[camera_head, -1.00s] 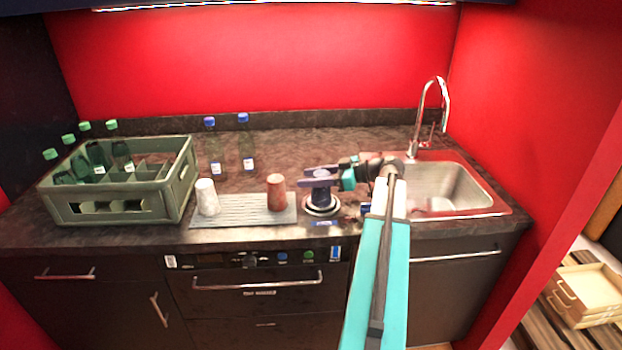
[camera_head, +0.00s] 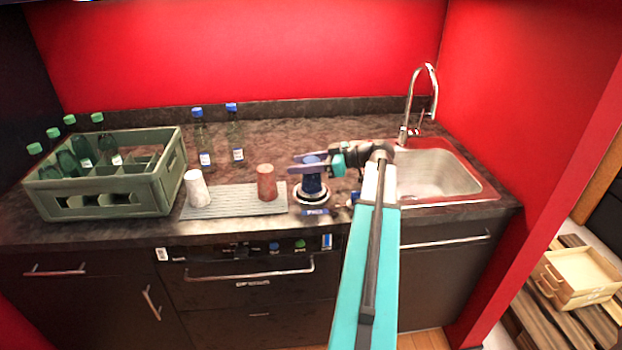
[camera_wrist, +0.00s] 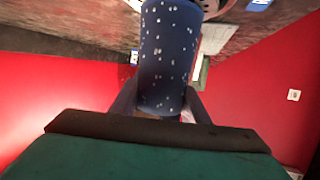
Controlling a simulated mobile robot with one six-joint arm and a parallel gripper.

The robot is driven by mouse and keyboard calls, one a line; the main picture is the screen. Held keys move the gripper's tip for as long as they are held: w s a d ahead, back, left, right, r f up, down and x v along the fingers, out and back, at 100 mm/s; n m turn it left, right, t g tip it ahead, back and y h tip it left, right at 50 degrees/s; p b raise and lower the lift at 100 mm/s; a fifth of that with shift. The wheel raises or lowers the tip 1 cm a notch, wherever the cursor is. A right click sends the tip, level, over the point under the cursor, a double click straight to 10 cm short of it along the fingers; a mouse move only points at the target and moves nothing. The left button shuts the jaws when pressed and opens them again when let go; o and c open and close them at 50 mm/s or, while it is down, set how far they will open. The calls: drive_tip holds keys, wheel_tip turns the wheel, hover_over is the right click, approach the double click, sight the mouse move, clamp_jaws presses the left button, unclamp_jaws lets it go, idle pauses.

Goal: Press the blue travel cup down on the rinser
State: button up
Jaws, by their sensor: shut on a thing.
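The blue travel cup (camera_head: 312,184) is dark blue with pale speckles. It stands about upright at the rinser (camera_head: 312,198), a round pale-rimmed fixture at the counter's front. My gripper (camera_head: 312,165) is shut around the cup's upper part, reaching in from the right. In the wrist view the speckled cup (camera_wrist: 168,55) fills the middle between my dark fingers (camera_wrist: 160,104).
A white cup (camera_head: 196,188) and a reddish cup (camera_head: 266,182) stand on a ribbed mat (camera_head: 232,204) left of the rinser. A green crate (camera_head: 110,198) with bottles is at far left. Two blue-capped bottles (camera_head: 235,140) stand behind. The sink (camera_head: 440,175) and tap (camera_head: 408,110) are right.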

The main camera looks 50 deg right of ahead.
wheel_tip(320, 180, up, 8)
drive_tip(key=p, duration=0.1)
idle(1.4)
